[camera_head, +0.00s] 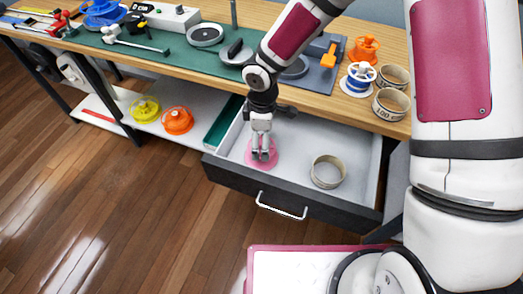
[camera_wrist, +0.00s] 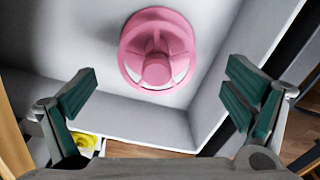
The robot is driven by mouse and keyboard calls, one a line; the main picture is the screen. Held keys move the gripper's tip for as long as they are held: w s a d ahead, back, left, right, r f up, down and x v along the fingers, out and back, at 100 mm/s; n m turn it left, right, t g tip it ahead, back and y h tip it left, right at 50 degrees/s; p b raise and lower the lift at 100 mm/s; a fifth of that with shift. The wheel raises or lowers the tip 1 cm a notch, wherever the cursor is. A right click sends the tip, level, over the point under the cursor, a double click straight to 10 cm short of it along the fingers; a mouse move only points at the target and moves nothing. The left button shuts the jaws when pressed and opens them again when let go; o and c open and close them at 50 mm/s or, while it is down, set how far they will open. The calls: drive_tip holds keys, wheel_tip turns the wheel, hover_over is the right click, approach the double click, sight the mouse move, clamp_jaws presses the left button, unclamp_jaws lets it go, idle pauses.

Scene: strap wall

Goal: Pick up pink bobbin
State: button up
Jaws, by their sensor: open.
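The pink bobbin (camera_head: 258,162) lies in the left part of the open drawer, near its front wall, and is partly hidden by my gripper in the head view. In the wrist view the pink bobbin (camera_wrist: 158,50) shows whole, with its spoked flange and central hub facing the camera. My gripper (camera_head: 263,156) points down over the bobbin. In the wrist view my gripper (camera_wrist: 160,98) is open and empty, its green-padded fingers wide apart. The bobbin appears between and beyond the fingers, above the middle of that view. I cannot tell the exact gap.
The drawer (camera_head: 360,160) also holds a tan ring (camera_head: 328,172) to the right of the bobbin. Its walls rise close around the bobbin. Above it, the workbench (camera_head: 330,100) overhangs the back. Yellow (camera_head: 145,109) and orange (camera_head: 177,120) bobbins sit on the lower shelf at left.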

drive_tip(key=shift+w+a+f, duration=0.1)
drive_tip(key=shift+a+f, duration=0.05)
drive_tip(key=shift+f, duration=1.35)
drive_tip(key=shift+w+a+f, duration=0.1)
drive_tip(key=shift+f, duration=1.4)
drive_tip(key=shift+c, duration=0.2)
drive_tip(key=c, duration=1.3)
